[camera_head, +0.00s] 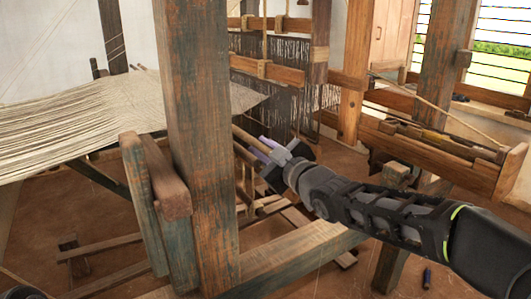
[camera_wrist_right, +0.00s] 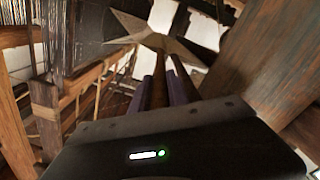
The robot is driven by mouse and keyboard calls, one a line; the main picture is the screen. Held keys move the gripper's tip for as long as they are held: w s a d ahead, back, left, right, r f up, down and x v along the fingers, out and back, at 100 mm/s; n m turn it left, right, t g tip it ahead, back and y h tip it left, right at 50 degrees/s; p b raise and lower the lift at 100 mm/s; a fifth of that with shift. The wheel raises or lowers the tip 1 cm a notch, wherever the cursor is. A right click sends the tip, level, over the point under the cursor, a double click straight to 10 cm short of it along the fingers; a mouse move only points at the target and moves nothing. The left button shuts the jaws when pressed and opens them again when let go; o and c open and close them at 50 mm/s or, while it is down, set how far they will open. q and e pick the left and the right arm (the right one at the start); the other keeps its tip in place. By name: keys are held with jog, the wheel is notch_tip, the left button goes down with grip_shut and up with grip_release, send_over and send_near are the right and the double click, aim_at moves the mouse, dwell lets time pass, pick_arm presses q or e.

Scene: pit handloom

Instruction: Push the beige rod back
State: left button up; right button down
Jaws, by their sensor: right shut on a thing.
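The beige rod (camera_head: 243,136) shows as a short tan length beside the thick wooden post in the head view. Its near end runs into my right gripper (camera_head: 269,150), and the post hides its other end. In the right wrist view, the rod (camera_wrist_right: 160,92) stands between the two purple fingers of my right gripper (camera_wrist_right: 164,88), which is shut on it. The rod leads away from the palm towards a pale, pointed shape, where it is hard to follow. I cannot make out my left gripper in the head view.
A thick weathered post (camera_head: 201,150) stands just left of my right gripper. Pale warp threads (camera_head: 75,120) spread at the left. The loom frame with dark hanging threads (camera_head: 285,95) is behind. A wooden trough (camera_head: 440,150) lies at the right, behind my right arm.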

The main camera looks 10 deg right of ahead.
jog(key=c, duration=1.3)
grip_release()
jog(key=shift+s+a, duration=0.1)
jog(key=shift+a, duration=0.2)
jog(key=shift+d, duration=0.1)
jog(key=shift+s+d, duration=0.1)
jog(key=shift+s, duration=0.05)
jog(key=v, duration=0.7)
jog(key=shift+s, duration=0.2)
